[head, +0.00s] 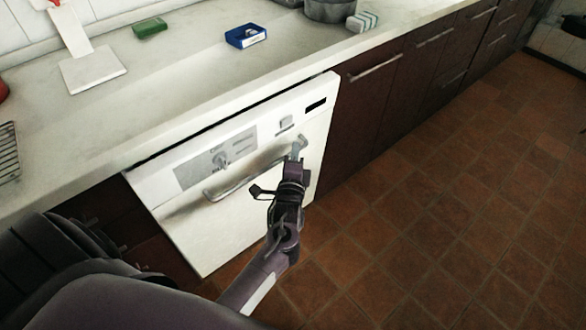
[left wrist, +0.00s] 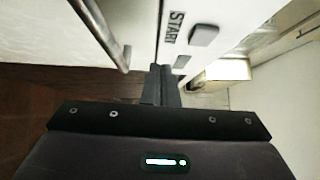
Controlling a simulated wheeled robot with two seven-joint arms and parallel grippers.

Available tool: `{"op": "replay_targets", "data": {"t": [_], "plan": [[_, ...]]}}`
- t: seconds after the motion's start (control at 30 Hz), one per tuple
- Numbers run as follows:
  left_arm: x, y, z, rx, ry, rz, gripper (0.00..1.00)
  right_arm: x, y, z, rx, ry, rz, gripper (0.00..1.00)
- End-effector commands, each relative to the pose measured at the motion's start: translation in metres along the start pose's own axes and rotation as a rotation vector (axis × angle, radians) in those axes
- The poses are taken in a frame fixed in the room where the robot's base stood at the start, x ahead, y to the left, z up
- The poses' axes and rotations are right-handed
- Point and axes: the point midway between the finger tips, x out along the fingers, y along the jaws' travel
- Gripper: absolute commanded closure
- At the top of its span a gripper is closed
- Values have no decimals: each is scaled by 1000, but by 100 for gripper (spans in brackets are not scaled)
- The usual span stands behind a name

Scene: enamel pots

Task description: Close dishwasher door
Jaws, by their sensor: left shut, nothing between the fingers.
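My left gripper (head: 298,148) is shut and empty at the right part of the door's front, near the handle's right end. In the left wrist view its closed fingers (left wrist: 161,84) point at the door, between the handle (left wrist: 103,35) and the START button (left wrist: 204,35). Contact is unclear. My right gripper is not in view.
The white counter (head: 190,75) runs above the door, with a blue box (head: 245,36), a green item (head: 149,28) and a pot (head: 330,9) on it. Dark cabinets (head: 365,110) stand to the right. The tiled floor (head: 430,210) in front is clear.

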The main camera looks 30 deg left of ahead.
Motion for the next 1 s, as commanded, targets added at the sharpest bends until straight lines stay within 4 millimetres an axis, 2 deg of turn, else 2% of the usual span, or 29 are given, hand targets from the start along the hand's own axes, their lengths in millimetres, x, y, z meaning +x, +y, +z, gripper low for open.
{"op": "replay_targets", "data": {"t": [0.03,0.23,0.77,0.83,1.0], "plan": [[8,0,6,2,-2,-1,100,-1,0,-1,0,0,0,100],[24,0,23,1,0,0,100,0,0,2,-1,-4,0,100],[32,-1,32,-3,1,5,100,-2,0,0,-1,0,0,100],[41,-2,40,-14,3,17,100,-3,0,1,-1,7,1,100],[66,-3,65,-55,4,58,100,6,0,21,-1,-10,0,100]]}}
